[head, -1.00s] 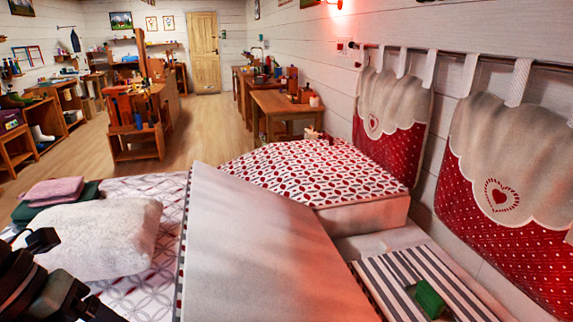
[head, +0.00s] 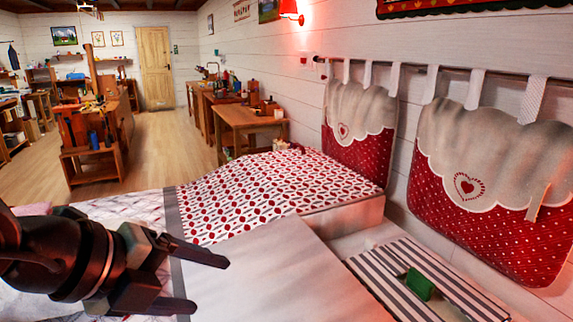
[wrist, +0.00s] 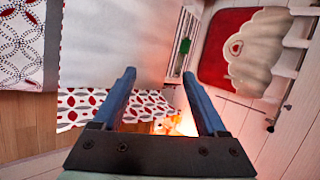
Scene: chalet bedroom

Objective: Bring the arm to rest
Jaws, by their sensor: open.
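My gripper (head: 208,279) is at the lower left of the head view, above the bed. Its two dark fingers are spread apart and point to the right. In the wrist view my gripper (wrist: 160,92) shows two bluish fingers with a clear gap and nothing between them. The bed's plain pale cover (head: 275,275) lies beyond the fingertips. I cannot tell the exact height of the gripper above the bed.
A red patterned cover (head: 262,190) lies on the bed. A striped surface (head: 380,275) with a green object (head: 419,284) is at the lower right. Red-and-white cushions (head: 490,185) hang on the wall. A wooden table (head: 243,118) and open floor (head: 150,160) lie farther back.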

